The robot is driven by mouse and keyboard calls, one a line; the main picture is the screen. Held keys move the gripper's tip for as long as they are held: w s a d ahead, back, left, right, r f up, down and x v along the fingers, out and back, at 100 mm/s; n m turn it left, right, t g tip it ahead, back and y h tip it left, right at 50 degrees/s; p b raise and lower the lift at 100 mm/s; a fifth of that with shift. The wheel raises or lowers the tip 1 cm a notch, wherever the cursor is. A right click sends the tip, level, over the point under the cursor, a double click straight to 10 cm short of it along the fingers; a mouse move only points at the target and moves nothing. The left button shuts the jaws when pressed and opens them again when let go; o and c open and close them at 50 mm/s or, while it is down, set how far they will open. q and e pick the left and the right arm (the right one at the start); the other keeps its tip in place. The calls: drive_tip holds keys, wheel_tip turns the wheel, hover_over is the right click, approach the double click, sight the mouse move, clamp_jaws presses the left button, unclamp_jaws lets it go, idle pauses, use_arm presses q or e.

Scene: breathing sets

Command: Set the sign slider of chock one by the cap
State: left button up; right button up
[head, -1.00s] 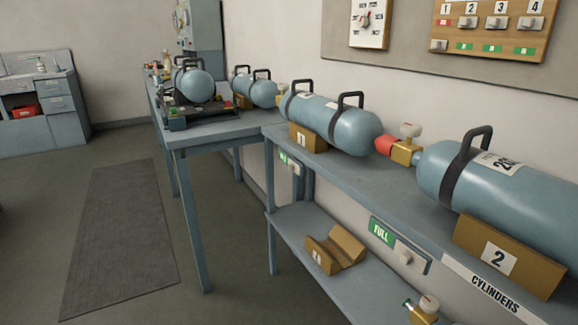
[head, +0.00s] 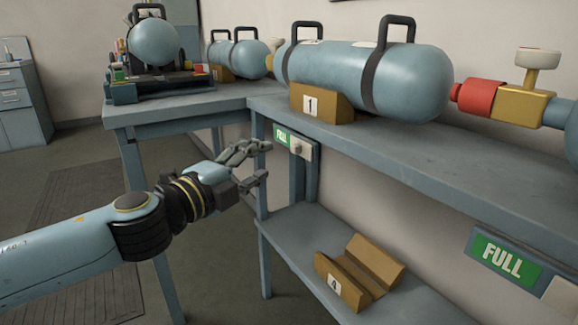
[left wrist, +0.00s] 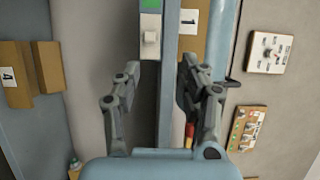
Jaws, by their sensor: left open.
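The sign of chock one, a green FULL plate (head: 282,137), is on the shelf front below the wooden chock one (head: 335,104). Its slider has a pale, blocky cap (head: 296,146) at the right of the green part. In the left wrist view the cap (left wrist: 150,38) shows beyond the fingers, near the top middle, with a bit of green above it. My left gripper (head: 264,160) is open and empty, just left of the cap in the head view, pointing toward it, apparently apart from it. My right gripper is in neither view.
A blue cylinder (head: 350,75) with black handles lies on chock one. The blue bench top (head: 400,150) overhangs a lower shelf (head: 300,250) holding chock four (head: 375,265). Another FULL sign (head: 503,255) is at right. A bench leg stands beside my gripper.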

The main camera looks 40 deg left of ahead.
sight(293, 152)
use_arm(q)
drive_tip(key=w+p, duration=0.1)
drive_tip(key=w, duration=0.2)
drive_tip(key=w+p, duration=0.2)
drive_tip(key=w, duration=0.1)
drive_tip(key=w+f+p, duration=0.1)
drive_tip(key=w, duration=0.2)
drive_tip(key=shift+w+f+p, duration=0.1)
drive_tip(key=shift+w+p, duration=0.2)
drive_tip(key=shift+w+f, duration=0.15)
drive_tip(key=shift+w, duration=0.3)
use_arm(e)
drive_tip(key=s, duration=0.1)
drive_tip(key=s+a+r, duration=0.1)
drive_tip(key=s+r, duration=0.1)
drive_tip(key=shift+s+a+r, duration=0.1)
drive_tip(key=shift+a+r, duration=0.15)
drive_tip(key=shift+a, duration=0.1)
use_arm(q)
drive_tip(key=shift+f, duration=0.1)
clamp_jaws()
drive_tip(key=shift+f, duration=0.1)
